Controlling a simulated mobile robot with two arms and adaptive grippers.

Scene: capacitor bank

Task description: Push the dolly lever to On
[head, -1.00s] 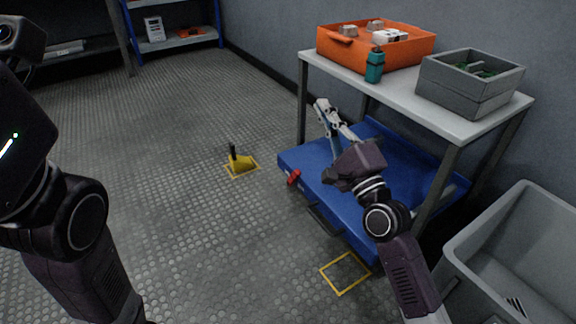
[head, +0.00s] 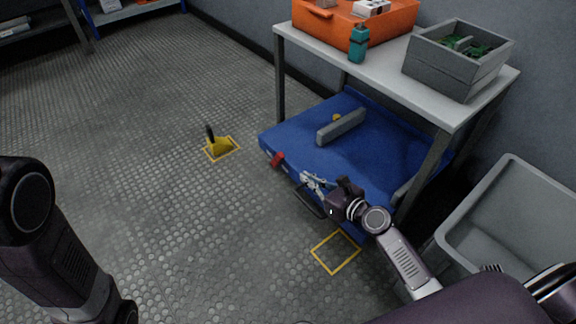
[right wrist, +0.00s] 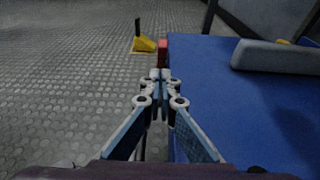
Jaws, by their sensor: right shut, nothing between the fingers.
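The blue dolly (head: 290,140) stands under the shelf table. A small red lever (head: 277,158) sticks out at its front edge, near the left corner; no On marking is readable. My right gripper (head: 308,181) is shut and empty at the dolly's front edge, to the right of the lever and apart from it in the head view. In the right wrist view the red lever (right wrist: 163,50) shows just beyond the shut fingertips (right wrist: 160,75); I cannot tell the exact gap. My left gripper is out of view; only part of my left arm shows.
A yellow chock (head: 218,146) with a black handle sits on the floor left of the dolly. A grey bar (head: 342,126) lies on the dolly. A grey bin (head: 515,215) stands at right. The table (head: 385,75) overhangs the dolly.

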